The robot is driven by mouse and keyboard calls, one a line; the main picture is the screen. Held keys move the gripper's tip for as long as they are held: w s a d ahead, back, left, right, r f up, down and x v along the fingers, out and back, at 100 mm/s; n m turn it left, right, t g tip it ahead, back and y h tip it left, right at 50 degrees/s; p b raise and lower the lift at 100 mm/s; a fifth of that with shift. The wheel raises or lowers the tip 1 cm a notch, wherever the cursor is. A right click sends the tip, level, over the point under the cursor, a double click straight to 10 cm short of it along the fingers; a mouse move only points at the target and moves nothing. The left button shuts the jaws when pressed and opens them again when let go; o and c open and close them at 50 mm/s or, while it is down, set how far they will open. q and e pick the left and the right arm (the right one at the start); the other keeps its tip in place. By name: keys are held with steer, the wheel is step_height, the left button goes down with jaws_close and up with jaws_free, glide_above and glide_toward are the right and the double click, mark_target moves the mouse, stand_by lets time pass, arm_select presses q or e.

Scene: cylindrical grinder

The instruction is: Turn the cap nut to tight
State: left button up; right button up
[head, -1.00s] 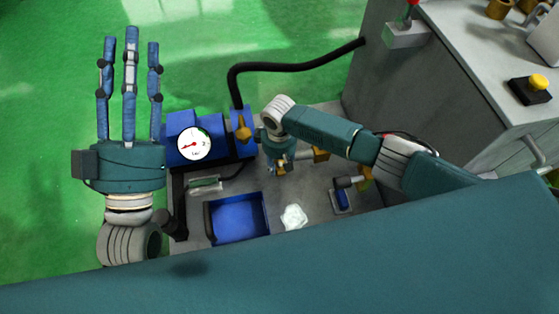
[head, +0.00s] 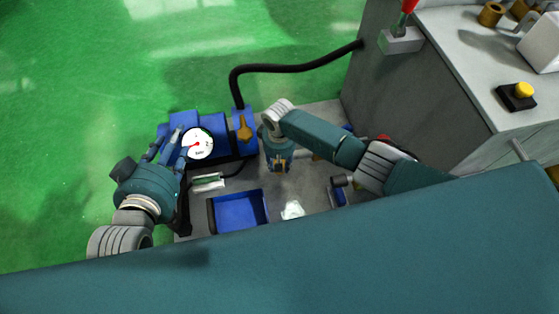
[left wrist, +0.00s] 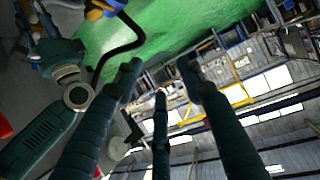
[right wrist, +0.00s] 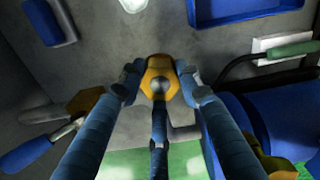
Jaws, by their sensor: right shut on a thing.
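The brass-yellow cap nut (right wrist: 160,68) shows in the right wrist view between the fingertips of my right gripper (right wrist: 159,80), which is shut on it. In the head view my right gripper (head: 278,163) points down at the metal bench top and mostly hides the nut. How tight the nut sits cannot be told. My left gripper (head: 172,140) is beside the round white gauge (head: 197,144), with its fingers over the blue machine's left end; contact is unclear. In the left wrist view my left gripper (left wrist: 160,78) has spread, empty fingers.
A blue tray (head: 265,207) stands on the bench (head: 307,185), with a crumpled white cloth (head: 292,210) to its right. A black hose (head: 290,67) runs behind to the grey cabinet (head: 390,95).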

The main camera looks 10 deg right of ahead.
steer(key=shift+w+a+r+m+p, duration=0.1)
steer(key=shift+w+r+m+p, duration=0.1)
steer(key=shift+m+p, duration=0.3)
steer(key=shift+w+a+r+m+p, duration=0.15)
steer(key=shift+m+p, duration=0.15)
steer(key=shift+m, duration=0.3)
steer(key=m+p, duration=0.1)
steer(key=m, duration=0.3)
steer(key=shift+d+f+p, duration=0.1)
steer(key=shift+d+p, duration=0.05)
steer(key=shift+p, duration=0.2)
arm_select(q)
steer(key=s+a+f+g+y, duration=0.1)
steer(key=s+a+f+g, duration=0.2)
steer(key=s, duration=0.5)
steer(key=s+a+f+g+y, duration=0.1)
steer(key=s+a+f+g, duration=0.1)
steer(key=s+f+g, duration=0.4)
steer(key=shift+s+a+f+y+p, duration=0.35)
steer(key=shift+s+f, duration=0.2)
steer(key=shift+s, duration=0.95)
arm_select(e)
steer(key=shift+w+d+m, duration=0.1)
steer(key=shift+m, duration=1.3)
steer(key=o, duration=1)
steer(key=shift+o, duration=0.8)
steer(key=shift+d, duration=0.1)
steer(key=shift+f, duration=0.15)
steer(key=shift+s, duration=0.2)
